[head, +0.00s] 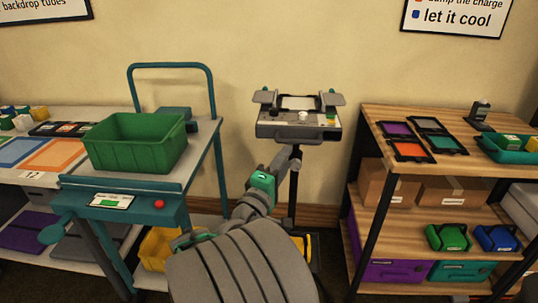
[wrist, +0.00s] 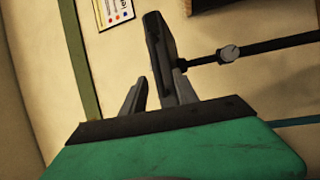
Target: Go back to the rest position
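My gripper (head: 290,155) is at the end of my arm, which reaches forward from the bottom middle of the head view. It is just below the grey device on the thin stand (head: 290,131). In the wrist view, the two grey fingers of my gripper (wrist: 160,72) stand apart. The dark shape between them looks like the underside of the device (wrist: 158,45), beyond the fingertips. I see nothing held. Whether the fingers touch the device cannot be told.
A teal cart (head: 150,213) carrying a green bin (head: 135,145) stands left. A wooden shelf (head: 385,180) with cases and boxes stands right. The stand's black pole (head: 293,195) rises beside my gripper; it also crosses the wrist view (wrist: 275,45). Bare wall lies behind.

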